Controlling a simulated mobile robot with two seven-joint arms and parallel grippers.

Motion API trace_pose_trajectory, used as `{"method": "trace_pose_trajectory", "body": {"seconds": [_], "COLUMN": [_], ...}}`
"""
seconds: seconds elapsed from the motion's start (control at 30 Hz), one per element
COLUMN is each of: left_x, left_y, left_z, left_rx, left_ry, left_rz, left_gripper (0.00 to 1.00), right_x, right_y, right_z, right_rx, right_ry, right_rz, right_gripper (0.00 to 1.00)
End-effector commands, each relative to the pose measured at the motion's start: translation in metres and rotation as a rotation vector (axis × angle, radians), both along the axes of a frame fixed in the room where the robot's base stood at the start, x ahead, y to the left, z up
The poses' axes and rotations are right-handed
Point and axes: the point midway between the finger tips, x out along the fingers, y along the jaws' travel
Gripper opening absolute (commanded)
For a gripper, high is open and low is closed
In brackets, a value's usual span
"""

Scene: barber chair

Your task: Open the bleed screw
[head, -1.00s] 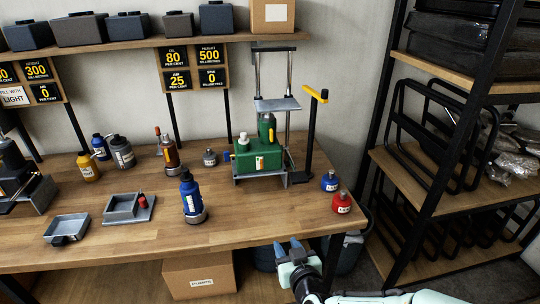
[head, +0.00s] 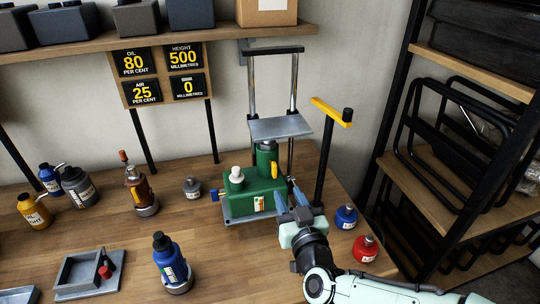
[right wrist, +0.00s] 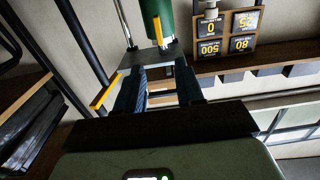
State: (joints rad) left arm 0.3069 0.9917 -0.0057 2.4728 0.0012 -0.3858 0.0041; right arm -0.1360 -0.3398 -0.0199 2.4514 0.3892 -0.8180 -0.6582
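The green jack unit (head: 264,195) stands on a grey metal base under a press frame. My left gripper is out of view.
A yellow-topped lever (head: 332,112) rises right of the unit. Blue (head: 346,217) and red (head: 366,248) bottles stand near the table's right edge. A blue bottle (head: 170,260) stands at the front. A rack (head: 440,150) is at the right.

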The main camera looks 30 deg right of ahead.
Motion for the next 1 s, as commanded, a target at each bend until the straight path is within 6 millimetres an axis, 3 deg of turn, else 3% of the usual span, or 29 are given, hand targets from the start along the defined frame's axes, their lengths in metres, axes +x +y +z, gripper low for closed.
{"method": "trace_pose_trajectory", "body": {"seconds": [0.17,0.6,0.8,1.0], "left_x": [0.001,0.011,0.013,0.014], "left_y": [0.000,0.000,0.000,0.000], "left_z": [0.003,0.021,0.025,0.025], "left_rx": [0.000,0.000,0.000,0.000], "left_ry": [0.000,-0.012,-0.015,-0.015], "left_rz": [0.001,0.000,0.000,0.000], "left_gripper": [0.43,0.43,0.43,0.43], "right_x": [0.023,0.108,0.125,0.128], "right_y": [-0.005,-0.026,-0.030,-0.031], "right_z": [-0.001,0.001,0.000,-0.001], "right_rx": [-0.001,-0.002,-0.001,-0.001], "right_ry": [0.003,0.001,0.001,0.001], "right_rz": [0.001,0.000,0.001,0.001], "right_gripper": [0.37,0.37,0.37,0.37]}}
